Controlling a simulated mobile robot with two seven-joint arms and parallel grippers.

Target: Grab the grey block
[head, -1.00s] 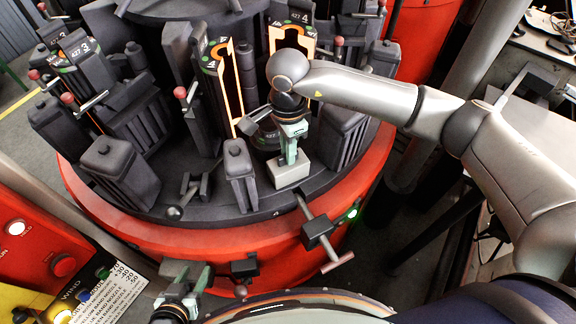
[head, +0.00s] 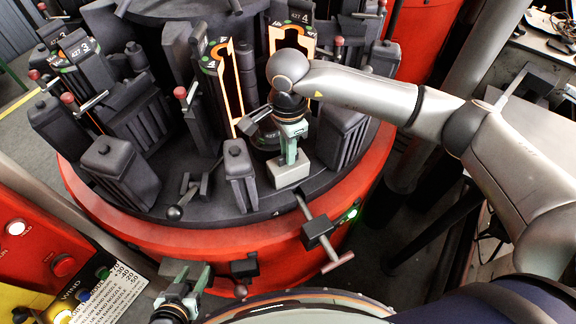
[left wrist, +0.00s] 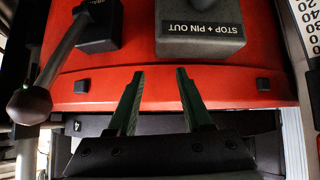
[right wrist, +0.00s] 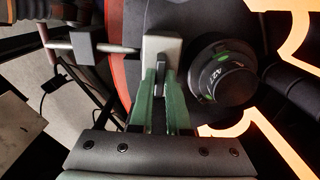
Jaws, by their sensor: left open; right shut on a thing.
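The grey block (head: 289,172) is a light grey cuboid at the front edge of the dark rotary table (head: 208,212). My right gripper (head: 289,158) points down at it, with its green fingers shut on the block's upper part. In the right wrist view the block (right wrist: 162,48) lies at the fingertips (right wrist: 160,78), and a thin dark upright part shows between the fingers. Whether the block's base touches the table is hard to tell. My left gripper (head: 190,280) is open and empty, low in front of the red ring; its two fingers (left wrist: 160,75) are apart in the left wrist view.
Dark mould halves with orange glowing edges (head: 232,85) stand behind the block. A dark mould block (head: 240,172) stands just left of it. A T-handled clamp (head: 322,235) sticks out from the red ring (head: 150,238). A red control panel (head: 35,240) is at the left.

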